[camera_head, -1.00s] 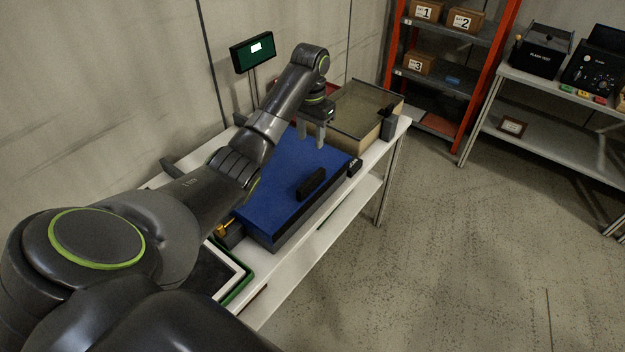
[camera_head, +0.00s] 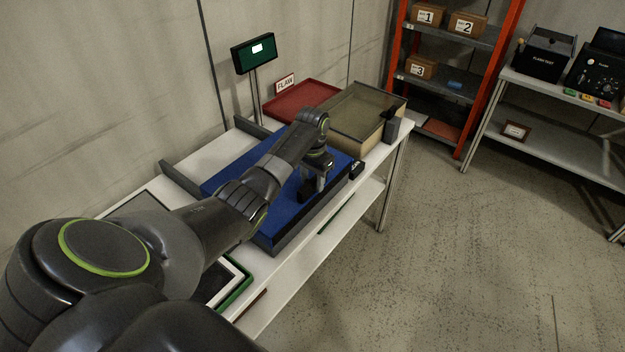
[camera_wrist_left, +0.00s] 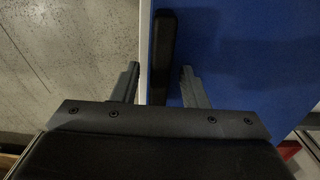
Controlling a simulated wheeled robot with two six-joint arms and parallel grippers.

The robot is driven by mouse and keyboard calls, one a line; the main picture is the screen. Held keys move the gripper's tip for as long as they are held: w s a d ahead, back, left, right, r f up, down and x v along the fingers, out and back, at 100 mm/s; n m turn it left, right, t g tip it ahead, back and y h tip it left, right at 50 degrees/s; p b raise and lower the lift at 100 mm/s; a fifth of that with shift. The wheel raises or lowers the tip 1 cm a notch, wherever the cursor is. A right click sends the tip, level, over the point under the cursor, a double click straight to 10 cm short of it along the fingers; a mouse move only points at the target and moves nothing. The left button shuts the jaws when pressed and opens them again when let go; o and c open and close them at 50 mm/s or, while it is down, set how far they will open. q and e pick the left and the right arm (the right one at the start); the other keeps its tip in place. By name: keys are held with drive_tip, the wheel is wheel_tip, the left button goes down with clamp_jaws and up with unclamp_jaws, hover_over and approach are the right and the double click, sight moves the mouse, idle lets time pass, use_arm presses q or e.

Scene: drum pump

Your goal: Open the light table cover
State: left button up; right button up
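The light table cover (camera_head: 228,180) is a flat blue lid, lying closed on a dark box on the white table. Its black bar handle (camera_head: 306,191) sits near the front edge, partly hidden by my left gripper. My left gripper (camera_head: 317,183) points down at the handle. In the left wrist view, the open fingers (camera_wrist_left: 160,72) stand apart on either side of the line of the black handle (camera_wrist_left: 163,50), with the blue cover (camera_wrist_left: 240,60) to the right. I cannot tell whether the fingers touch the handle. My right gripper is not in view.
A box with a glassy top (camera_head: 352,112) and a red tray (camera_head: 298,100) with a FLAW sign stand behind the cover. A small screen (camera_head: 254,53) stands at the back left. A green-edged frame (camera_head: 238,290) lies at the near end. The floor in front is free.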

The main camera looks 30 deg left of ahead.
use_arm(q)
drive_tip(key=shift+f, duration=0.45)
clamp_jaws()
drive_tip(key=shift+a, duration=0.1)
